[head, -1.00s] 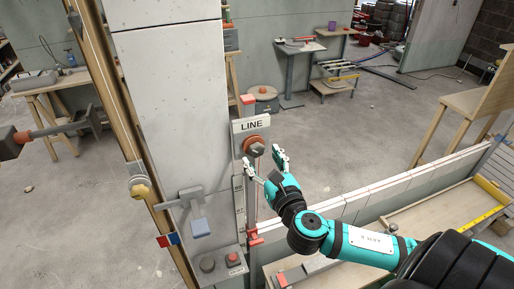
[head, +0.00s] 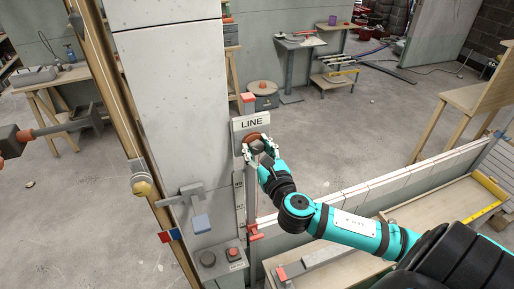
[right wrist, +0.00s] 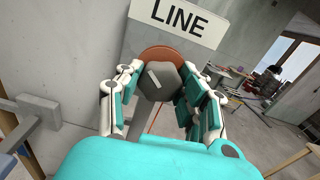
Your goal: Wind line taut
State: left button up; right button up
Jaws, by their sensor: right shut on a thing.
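The line reel (head: 254,138) is an orange-red disc with a grey faceted knob (right wrist: 158,82) at its centre. It is mounted under a white sign reading LINE (head: 251,124), on the side of the grey column. My right gripper (head: 259,150) is at the reel, its two fingers on either side of the knob and shut on it. The right wrist view shows the fingers (right wrist: 160,95) flanking the knob, with the disc's upper rim visible behind. A thin reddish line (right wrist: 154,120) runs down below the knob. My left gripper is not in view.
A grey column (head: 170,100) stands left of the reel, with a grey lever (head: 190,194) and a red button (head: 232,253) low on it. A low block wall (head: 350,205) runs to the right. Open floor (head: 350,130) lies behind.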

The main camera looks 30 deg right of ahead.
jog(key=shift+c, duration=1)
jog(key=shift+m, duration=0.3)
